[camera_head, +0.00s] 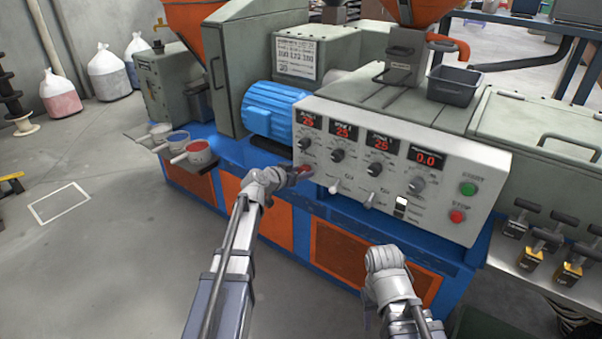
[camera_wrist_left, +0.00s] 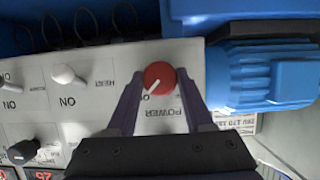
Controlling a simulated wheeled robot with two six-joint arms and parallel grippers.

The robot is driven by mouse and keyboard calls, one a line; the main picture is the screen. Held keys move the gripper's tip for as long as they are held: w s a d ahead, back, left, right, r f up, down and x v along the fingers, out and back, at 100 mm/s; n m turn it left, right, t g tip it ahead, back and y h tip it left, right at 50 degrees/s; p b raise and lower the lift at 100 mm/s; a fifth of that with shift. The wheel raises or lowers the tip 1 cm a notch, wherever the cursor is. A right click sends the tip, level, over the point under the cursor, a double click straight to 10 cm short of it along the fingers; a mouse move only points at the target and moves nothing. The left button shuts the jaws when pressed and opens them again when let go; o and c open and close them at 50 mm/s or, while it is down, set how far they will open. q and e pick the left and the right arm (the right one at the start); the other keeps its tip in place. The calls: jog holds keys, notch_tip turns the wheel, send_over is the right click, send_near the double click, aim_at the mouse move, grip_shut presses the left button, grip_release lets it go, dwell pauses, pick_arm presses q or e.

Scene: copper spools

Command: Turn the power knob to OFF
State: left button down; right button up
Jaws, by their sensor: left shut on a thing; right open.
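The red power knob (camera_wrist_left: 159,78) sits on the white control panel (camera_wrist_left: 105,62), near its edge, beside a POWER label that shows upside down in the left wrist view. Its white pointer mark slants to the lower left there. My left gripper (camera_wrist_left: 158,88) is shut on the knob, one finger on each side. In the head view the left gripper (camera_head: 298,174) is at the panel's lower left and mostly hides the knob (camera_head: 304,169). My right gripper (camera_head: 385,258) is in front of the machine's base, open and away from the panel; its fingers are hard to make out.
Two white toggle switches (camera_head: 335,186) (camera_head: 369,201) stand close to the right of the knob. Several black dials (camera_head: 337,155) and red displays are above. A green START button (camera_head: 468,188) and red STOP button (camera_head: 457,216) are at the right. A blue motor (camera_head: 270,110) is close at upper left.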

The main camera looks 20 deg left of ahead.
pick_arm(q)
jog(key=n+h, duration=0.1)
jog(key=n, duration=0.1)
jog(key=shift+w+a+f+n+g+h+b, duration=0.1)
jog(key=shift+a+f+n+g+h+b, duration=0.05)
jog(key=shift+n+g+h+b, duration=0.2)
jog(key=shift+a+f+n+t+h+b, duration=0.15)
jog(key=shift+n+h+b, duration=0.85)
jog(key=shift+n+b, duration=0.55)
jog(key=shift+d+n+t+h+b, duration=0.15)
jog(key=shift+n+h+b, duration=0.95)
jog(key=shift+n, duration=0.8)
jog(key=shift+a+f+n+t+h+b, duration=0.15)
jog(key=shift+n+h+b, duration=0.7)
jog(key=shift+n+b, duration=0.75)
jog(key=shift+r+n, duration=0.1)
jog(key=shift+n, duration=0.2)
jog(key=shift+c, duration=1.4)
grip_release()
